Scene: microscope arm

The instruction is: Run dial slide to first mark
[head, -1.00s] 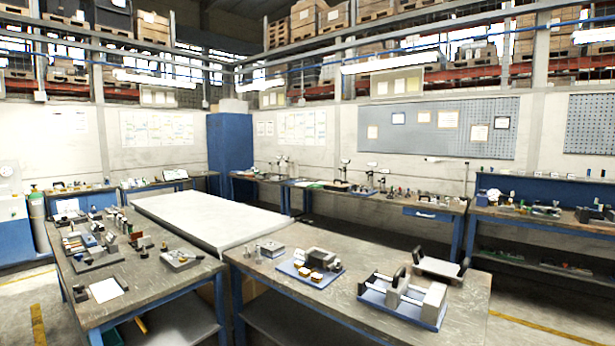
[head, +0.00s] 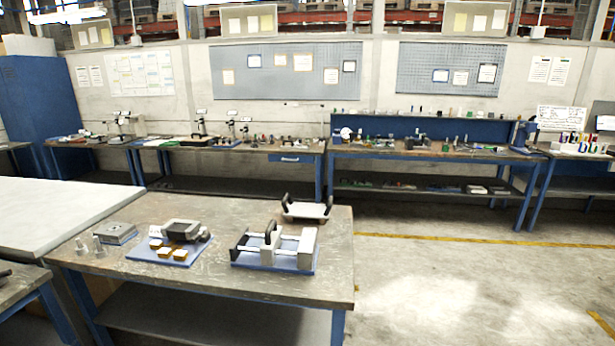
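I cannot pick out the dial slide or its marks for certain at this distance. Several small upright stands, one of them (head: 201,126), are on the long back bench (head: 240,153), with small white labels above them. A larger stand (head: 137,123), perhaps a microscope, is at that bench's left end. A small round white disc (head: 346,133) shows at the left of the blue-backed bench (head: 430,154); whether it is a dial is too small to tell. My gripper is not in view.
A near bench (head: 190,285) holds a blue-based fixture (head: 274,247), a black-handled tray (head: 305,208) and a vise-like block on a blue plate (head: 172,243). A white-topped table (head: 50,212) is at left. Open floor (head: 450,285) with a yellow line lies at right.

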